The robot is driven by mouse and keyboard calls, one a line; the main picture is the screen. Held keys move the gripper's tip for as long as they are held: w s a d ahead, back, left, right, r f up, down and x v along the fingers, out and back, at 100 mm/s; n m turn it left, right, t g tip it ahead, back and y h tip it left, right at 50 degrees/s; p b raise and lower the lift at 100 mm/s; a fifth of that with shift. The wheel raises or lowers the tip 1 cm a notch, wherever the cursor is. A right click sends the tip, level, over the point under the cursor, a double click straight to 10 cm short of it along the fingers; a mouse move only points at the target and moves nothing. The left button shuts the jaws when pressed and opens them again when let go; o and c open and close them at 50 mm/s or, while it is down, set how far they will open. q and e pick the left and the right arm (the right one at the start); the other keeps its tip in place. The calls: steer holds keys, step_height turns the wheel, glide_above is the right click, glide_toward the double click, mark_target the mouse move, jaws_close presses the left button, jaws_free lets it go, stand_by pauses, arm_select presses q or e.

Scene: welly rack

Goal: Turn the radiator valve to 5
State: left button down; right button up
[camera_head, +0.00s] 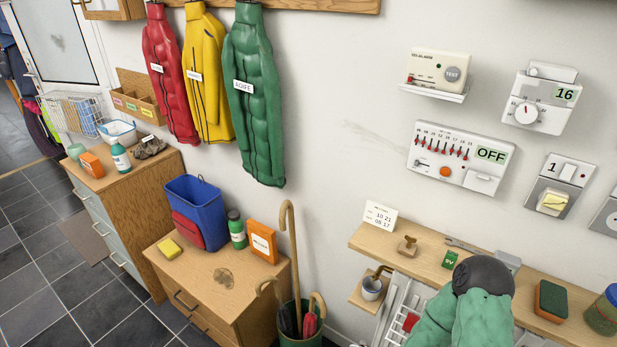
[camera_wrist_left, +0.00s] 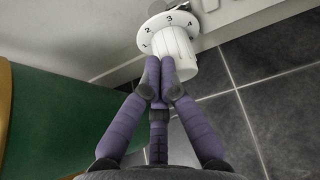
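The radiator valve shows in the left wrist view as a white round dial (camera_wrist_left: 152,33) marked 1, 2, 3 and 4, with a ribbed white knob (camera_wrist_left: 182,55) below it. In the head view, part of a white radiator (camera_head: 393,318) shows under the wooden shelf (camera_head: 400,240). The valve and both grippers are not visible there.
In the left wrist view a large green shape (camera_wrist_left: 55,120) stands close on the left and dark floor tiles (camera_wrist_left: 270,75) lie right. In the head view an umbrella stand (camera_head: 300,338) stands left of the radiator. Wall controls (camera_head: 460,158) hang above the shelf.

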arm_select(q)
steer(key=shift+s+d+f, duration=0.1)
steer(key=shift+s+d, duration=0.2)
steer(key=shift+s, duration=0.1)
steer(key=shift+s+d+f, duration=0.2)
steer(key=shift+s+d, duration=0.25)
steer(key=shift+s, duration=0.05)
steer(key=shift+s+d+f, duration=0.1)
steer(key=shift+s+f, duration=0.05)
steer(key=shift+f, duration=0.05)
steer(key=shift+s+r, duration=0.1)
steer(key=shift+r, duration=0.05)
stand_by(0.3)
steer(key=shift+s+a+r+p, duration=0.2)
steer(key=shift+s+a, duration=0.3)
steer(key=shift+s, duration=0.2)
steer(key=shift+s+a+r+p, duration=0.15)
steer(key=shift+s+a+p, duration=0.1)
steer(key=shift+s+a, duration=0.35)
steer(key=shift+s+a+r+p, duration=0.2)
steer(key=shift+s+a, duration=0.2)
steer(key=shift+s, duration=0.4)
